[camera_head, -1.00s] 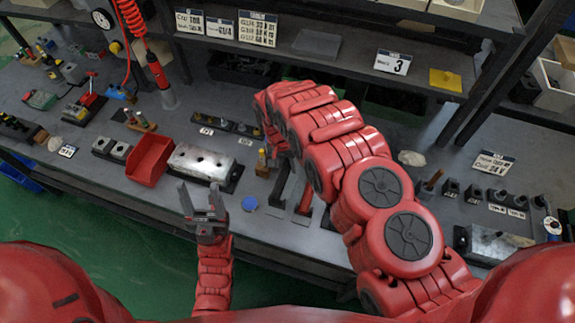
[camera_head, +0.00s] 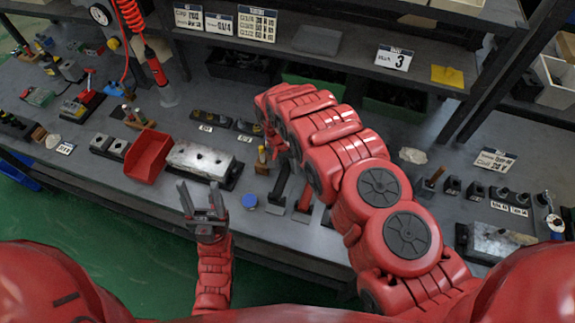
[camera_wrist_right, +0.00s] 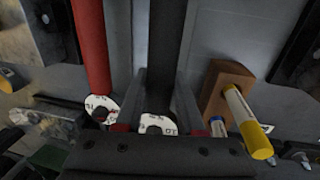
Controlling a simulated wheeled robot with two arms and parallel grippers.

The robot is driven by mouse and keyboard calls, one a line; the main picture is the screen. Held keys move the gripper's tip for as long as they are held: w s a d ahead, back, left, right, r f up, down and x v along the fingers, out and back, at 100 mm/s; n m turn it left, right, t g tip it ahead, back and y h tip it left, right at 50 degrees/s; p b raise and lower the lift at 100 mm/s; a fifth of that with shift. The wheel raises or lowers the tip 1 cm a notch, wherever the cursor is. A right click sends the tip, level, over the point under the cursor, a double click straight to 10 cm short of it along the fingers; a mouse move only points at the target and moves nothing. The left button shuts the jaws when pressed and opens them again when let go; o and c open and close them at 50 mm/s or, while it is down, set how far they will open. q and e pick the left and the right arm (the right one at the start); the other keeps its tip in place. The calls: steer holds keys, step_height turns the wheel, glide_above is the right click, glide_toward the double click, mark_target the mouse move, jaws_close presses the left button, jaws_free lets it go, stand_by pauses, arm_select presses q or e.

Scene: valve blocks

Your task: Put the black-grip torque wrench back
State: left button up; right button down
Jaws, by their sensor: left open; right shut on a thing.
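The black-grip torque wrench (camera_wrist_right: 167,45) is between the two fingers of my right gripper (camera_wrist_right: 163,100), which is shut on it. A white dial (camera_wrist_right: 157,123) shows near the fingers. In the head view its dark grip (camera_head: 281,184) shows beside my right arm, whose gripper is mostly hidden there. A red-grip wrench (camera_wrist_right: 90,45) with a similar white dial lies beside it, and also shows in the head view (camera_head: 303,200). I cannot tell whether the black-grip wrench touches its rest. My left gripper (camera_head: 198,196) is open and empty in front of the bench edge.
A wooden block (camera_wrist_right: 225,88) with a yellow-ended marker (camera_wrist_right: 250,125) is right of the held wrench in the wrist view. A blue disc (camera_head: 249,201), a metal block (camera_head: 200,160) and a red bin (camera_head: 149,157) stand to the left on the bench. A shelf overhangs the back.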

steer(key=shift+w+f+b, duration=0.1)
steer(key=shift+f+b, duration=0.4)
steer(key=shift+f, duration=0.3)
steer(key=shift+c, duration=2.2)
jaws_free()
steer(key=shift+a+r+b, duration=0.1)
steer(key=shift+r+b, duration=0.2)
steer(key=shift+r, duration=0.2)
steer(key=r, duration=0.2)
steer(key=r+b, duration=0.1)
steer(key=r, duration=0.1)
steer(key=a+r+b, duration=0.1)
steer(key=r, duration=0.1)
steer(key=shift+w, duration=0.15)
step_height(320, 180, up, 10)
steer(key=a+p, duration=0.1)
steer(key=p, duration=0.6)
steer(key=shift+a, duration=0.25)
